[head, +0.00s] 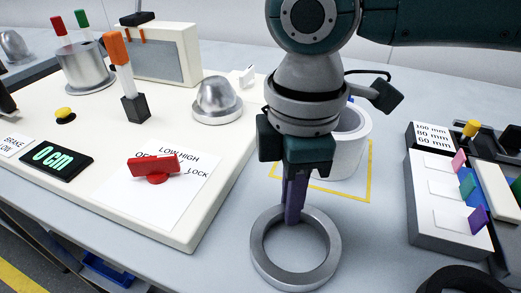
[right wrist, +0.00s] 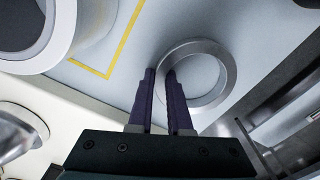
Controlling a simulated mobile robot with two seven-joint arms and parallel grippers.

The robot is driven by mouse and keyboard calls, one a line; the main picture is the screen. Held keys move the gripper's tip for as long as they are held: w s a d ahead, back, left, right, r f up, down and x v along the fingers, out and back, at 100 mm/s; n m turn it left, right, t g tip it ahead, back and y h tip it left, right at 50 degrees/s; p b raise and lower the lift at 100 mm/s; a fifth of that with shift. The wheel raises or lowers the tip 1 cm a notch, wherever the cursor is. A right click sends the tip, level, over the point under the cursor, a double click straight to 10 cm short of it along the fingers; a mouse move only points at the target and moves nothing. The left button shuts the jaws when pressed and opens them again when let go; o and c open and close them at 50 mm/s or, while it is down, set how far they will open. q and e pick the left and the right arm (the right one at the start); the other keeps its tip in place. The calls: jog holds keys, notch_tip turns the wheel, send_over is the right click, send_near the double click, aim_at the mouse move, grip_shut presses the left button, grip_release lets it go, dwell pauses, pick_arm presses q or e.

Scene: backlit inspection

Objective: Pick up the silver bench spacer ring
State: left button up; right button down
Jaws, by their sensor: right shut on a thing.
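The silver bench spacer ring (head: 258,250) is at the front middle of the head view, below my right gripper (head: 293,218). In the right wrist view the ring (right wrist: 230,75) is at the fingertips of the gripper (right wrist: 160,74). My right gripper is shut on the ring's wall, with one purple finger inside the ring and the other outside. The ring looks about level; I cannot tell if it touches the grey bench (head: 225,250). Part of its far wall is hidden by the fingers. My left gripper is not in view.
A white cylinder (head: 350,150) stands in a yellow outline behind the gripper. A cream console (head: 110,195) with a red handle (head: 152,165) is at left. A grey block with coloured tabs (head: 445,225) is at right. A black round thing (head: 455,280) lies at front right.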

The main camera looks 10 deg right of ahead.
jog(key=shift+r, duration=0.1)
jog(key=shift+r, duration=0.5)
notch_tip(320, 180, up, 19)
jog(key=p, duration=0.3)
jog(key=c, duration=1.4)
grip_release()
jog(key=shift+f, duration=0.1)
jog(key=shift+c, duration=0.2)
grip_shut()
